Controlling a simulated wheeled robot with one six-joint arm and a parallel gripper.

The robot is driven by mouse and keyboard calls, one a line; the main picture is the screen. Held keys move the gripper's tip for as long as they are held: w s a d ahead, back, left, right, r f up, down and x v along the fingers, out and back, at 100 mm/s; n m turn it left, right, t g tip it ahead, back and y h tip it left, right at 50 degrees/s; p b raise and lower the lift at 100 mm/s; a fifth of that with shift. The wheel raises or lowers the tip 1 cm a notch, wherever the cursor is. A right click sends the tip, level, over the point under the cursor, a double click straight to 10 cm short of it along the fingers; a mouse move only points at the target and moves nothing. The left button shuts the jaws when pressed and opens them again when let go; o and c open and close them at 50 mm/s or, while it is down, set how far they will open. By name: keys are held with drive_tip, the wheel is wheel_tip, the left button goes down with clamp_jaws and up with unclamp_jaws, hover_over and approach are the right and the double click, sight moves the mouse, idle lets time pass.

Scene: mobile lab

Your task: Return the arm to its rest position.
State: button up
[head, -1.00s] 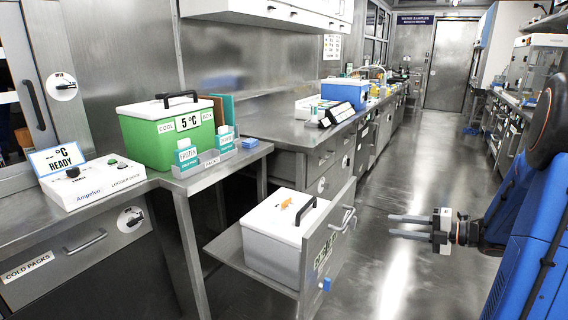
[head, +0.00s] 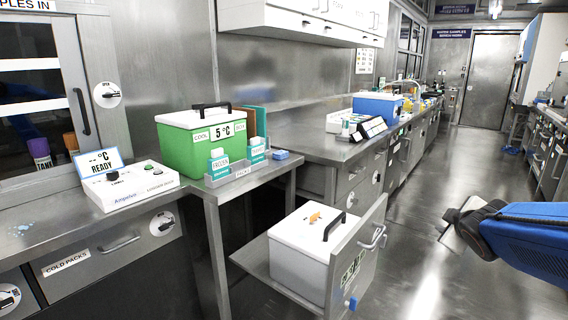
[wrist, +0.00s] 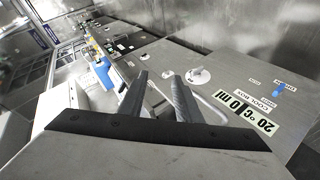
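My gripper (head: 443,229) is at the right of the head view, in front of my blue arm and over the aisle floor. Its fingers are small and partly hidden there. In the wrist view my gripper (wrist: 157,78) shows two dark fingers apart, with no object held between them. Beyond them is the labelled front of the open drawer (wrist: 235,85), with a blue tag and a handle. In the head view the gripper is to the right of that drawer front (head: 352,272), apart from it.
A white box (head: 298,262) with a black handle sits in the pulled-out drawer. A green cool box (head: 190,145), a white logger dock (head: 125,188) and a blue box (head: 377,106) stand on the counters. The aisle floor (head: 450,170) is clear.

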drive_tip(key=s+a+f+m+g+y, duration=0.1)
drive_tip(key=s+a+f+m+g, duration=0.1)
drive_tip(key=s+a, duration=0.3)
drive_tip(key=s+a+f+m+g+y, duration=0.1)
drive_tip(key=s+a, duration=0.4)
drive_tip(key=s, duration=0.7)
drive_tip(key=s+a+f+m+g+y, duration=0.1)
drive_tip(key=s+a+f+m+g, duration=0.2)
drive_tip(key=s, duration=0.5)
drive_tip(key=a+f+m, duration=0.1)
drive_tip(key=a+m, duration=0.1)
drive_tip(key=shift+s+f+m+g+y, duration=0.2)
drive_tip(key=shift+f+m+g+y, duration=0.1)
drive_tip(key=shift+g+y, duration=0.1)
